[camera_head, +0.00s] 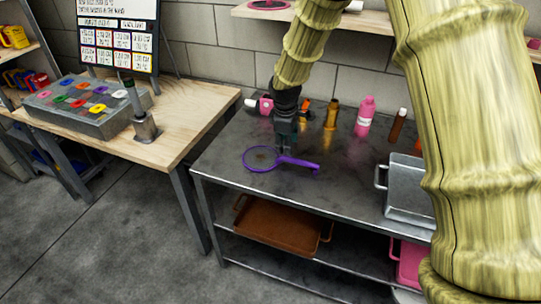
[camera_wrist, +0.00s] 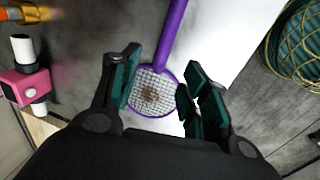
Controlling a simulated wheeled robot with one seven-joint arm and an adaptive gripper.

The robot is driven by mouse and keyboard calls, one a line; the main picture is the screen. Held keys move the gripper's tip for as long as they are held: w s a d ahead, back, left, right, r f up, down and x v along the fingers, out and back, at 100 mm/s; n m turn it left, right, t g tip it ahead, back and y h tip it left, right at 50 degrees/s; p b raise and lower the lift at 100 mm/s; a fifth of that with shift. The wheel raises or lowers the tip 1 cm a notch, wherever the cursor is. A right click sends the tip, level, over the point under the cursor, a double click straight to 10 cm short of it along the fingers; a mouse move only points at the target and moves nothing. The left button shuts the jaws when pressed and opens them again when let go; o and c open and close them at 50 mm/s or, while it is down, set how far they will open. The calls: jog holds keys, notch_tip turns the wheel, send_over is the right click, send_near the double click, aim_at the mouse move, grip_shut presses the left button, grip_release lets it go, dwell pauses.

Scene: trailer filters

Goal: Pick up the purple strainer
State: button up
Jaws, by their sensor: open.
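The purple strainer (camera_head: 262,159) lies on the dark metal table, with its round mesh to the left and its handle reaching right. In the wrist view the strainer (camera_wrist: 152,92) shows its mesh between my fingers, with a brown patch on it, and its handle running up the picture. My gripper (camera_head: 284,147) is above the table by the strainer, close to where the handle meets the ring. In the wrist view my gripper (camera_wrist: 158,92) is open, one dark green finger on each side of the mesh. I cannot tell whether a finger touches the strainer.
Bottles, including a pink one (camera_head: 365,117) and an amber one (camera_head: 331,114), stand behind on the metal table (camera_head: 345,190). A pink and white object (camera_head: 262,105) is near the back left. A metal pan (camera_head: 408,187) stands at the right. A wooden table (camera_head: 190,115) is at left.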

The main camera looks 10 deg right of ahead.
aim_at(289, 158)
jog(key=f, duration=0.2)
jog(key=d+f, duration=0.1)
jog(key=f, duration=0.1)
jog(key=shift+w+d+p, duration=0.1)
jog(key=shift+w+p, duration=0.05)
jog(key=shift+p, duration=0.2)
jog(key=shift+s+f, duration=0.15)
jog(key=shift+s, duration=0.05)
jog(key=shift+f+p, duration=0.3)
jog(key=shift+w+d+f+p, duration=0.1)
jog(key=shift+w+f+p, duration=0.1)
jog(key=shift+f, duration=0.5)
jog(key=shift+w+f+p, duration=0.1)
jog(key=shift+f+p, duration=0.05)
jog(key=shift+f, duration=0.6)
jog(key=shift+w+d+f+p, duration=0.1)
jog(key=shift+w+f+p, duration=0.1)
jog(key=shift+f, duration=0.5)
jog(key=shift+s+a, duration=0.1)
jog(key=shift+c, duration=0.3)
grip_shut()
